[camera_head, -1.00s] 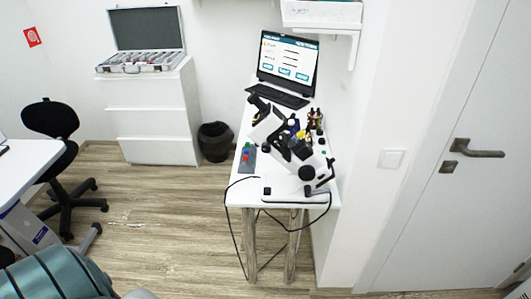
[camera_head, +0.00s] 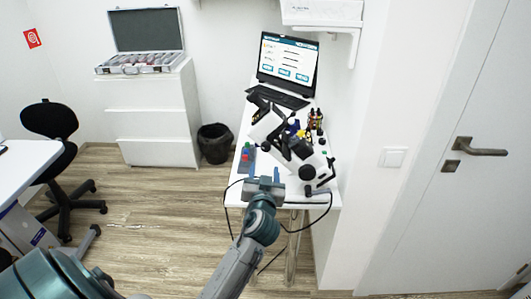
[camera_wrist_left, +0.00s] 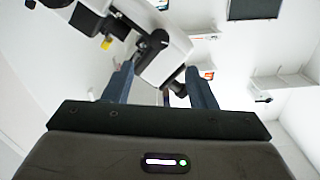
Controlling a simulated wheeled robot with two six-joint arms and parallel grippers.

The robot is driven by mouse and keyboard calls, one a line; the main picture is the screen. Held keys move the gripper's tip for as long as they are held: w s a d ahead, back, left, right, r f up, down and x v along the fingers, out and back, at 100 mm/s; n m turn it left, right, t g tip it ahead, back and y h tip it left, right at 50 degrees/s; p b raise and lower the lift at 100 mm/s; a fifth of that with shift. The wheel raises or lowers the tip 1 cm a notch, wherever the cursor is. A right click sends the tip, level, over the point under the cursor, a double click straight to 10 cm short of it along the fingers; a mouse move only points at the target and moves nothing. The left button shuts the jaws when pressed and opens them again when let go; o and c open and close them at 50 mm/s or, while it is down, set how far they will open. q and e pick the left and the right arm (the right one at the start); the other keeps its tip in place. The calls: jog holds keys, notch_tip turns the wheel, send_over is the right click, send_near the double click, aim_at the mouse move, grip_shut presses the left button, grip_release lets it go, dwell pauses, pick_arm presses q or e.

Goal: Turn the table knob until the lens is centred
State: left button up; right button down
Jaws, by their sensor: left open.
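A white and black microscope (camera_head: 267,127) stands on the small white table, its tube tilted to the upper left. A round black knob (camera_head: 307,173) shows low on its front right side. My left gripper (camera_head: 264,172) is open at the table's front edge, left of this knob, its fingers pointing toward the microscope. In the left wrist view, the microscope (camera_wrist_left: 165,62) lies beyond and partly between the two open fingers (camera_wrist_left: 160,70), with nothing held. A dark knob-like part (camera_wrist_left: 178,88) shows near the right finger. Which part is the table knob, and the lens itself, I cannot tell.
A laptop (camera_head: 288,65) stands behind the microscope, with small bottles (camera_head: 316,120) at its right. A small coloured item (camera_head: 246,152) lies at the table's left. Black cables (camera_head: 229,205) hang in front. A wall and door (camera_head: 440,110) bound the right; open floor lies left.

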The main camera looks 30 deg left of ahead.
aim_at(266, 149)
pick_arm(q)
jog(key=p+x, duration=0.2)
jog(key=x, duration=0.7)
jog(key=shift+p, duration=0.35)
jog(key=shift+w+a, duration=0.3)
jog(key=shift+w, duration=0.35)
jog(key=shift+c, duration=0.3)
jog(key=c, duration=0.9)
jog(key=shift+f+m+b, duration=0.2)
jog(key=shift+m+b, duration=0.15)
jog(key=shift+m, duration=0.25)
jog(key=shift+r+m, duration=0.1)
jog(key=shift+m, duration=0.4)
jog(key=o, duration=1)
jog(key=shift+c, duration=0.2)
